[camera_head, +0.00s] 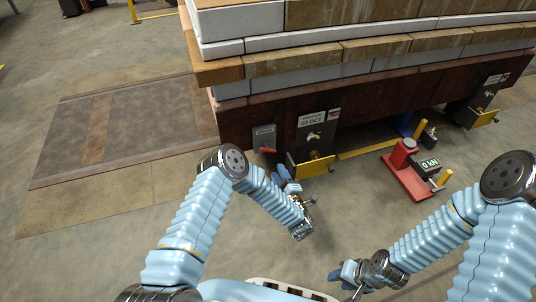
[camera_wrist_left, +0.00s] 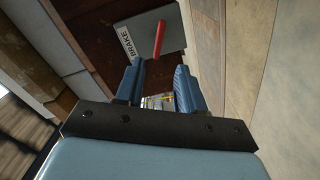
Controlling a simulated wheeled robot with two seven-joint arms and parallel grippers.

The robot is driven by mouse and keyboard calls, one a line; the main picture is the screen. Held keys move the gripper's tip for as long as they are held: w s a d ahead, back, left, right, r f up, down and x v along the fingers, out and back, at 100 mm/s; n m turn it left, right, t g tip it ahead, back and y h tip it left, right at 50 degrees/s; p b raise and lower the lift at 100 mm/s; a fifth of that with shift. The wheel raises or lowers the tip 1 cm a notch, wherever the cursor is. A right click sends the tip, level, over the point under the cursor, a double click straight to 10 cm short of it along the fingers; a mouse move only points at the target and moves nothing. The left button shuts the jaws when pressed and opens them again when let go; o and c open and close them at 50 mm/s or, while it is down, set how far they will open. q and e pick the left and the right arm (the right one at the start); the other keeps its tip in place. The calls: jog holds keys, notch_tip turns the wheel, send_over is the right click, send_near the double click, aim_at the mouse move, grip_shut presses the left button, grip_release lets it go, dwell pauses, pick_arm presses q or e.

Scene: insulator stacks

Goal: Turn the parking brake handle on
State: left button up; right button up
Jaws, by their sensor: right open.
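The red brake handle (camera_head: 268,150) sits on a grey plate (camera_head: 263,134) on the side of the dark brown beam. In the left wrist view the red handle (camera_wrist_left: 159,38) stands out from the grey plate (camera_wrist_left: 150,22), which carries the label BRAKE. My left gripper (camera_head: 284,177) is below and slightly right of the handle, apart from it. In the left wrist view the left gripper (camera_wrist_left: 160,65) has its fingers spread, with nothing between them, and the handle lies beyond the tips. My right gripper (camera_head: 346,273) is low near my base, away from the handle, open and empty.
A dark panel with a date sign (camera_head: 312,118) and a yellow bracket (camera_head: 312,166) stand right of the brake plate. A red jack with a kN display (camera_head: 408,168) is on the floor further right. Stacked slabs (camera_head: 350,50) rest above the beam. The left floor is clear.

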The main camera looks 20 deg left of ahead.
aim_at(268, 151)
pick_arm(q)
jog(key=b+x, duration=0.1)
jog(key=x, duration=1.1)
jog(key=shift+a+r+b, duration=0.15)
jog(key=shift+a+b, duration=0.05)
jog(key=shift+b, duration=0.2)
grip_shut()
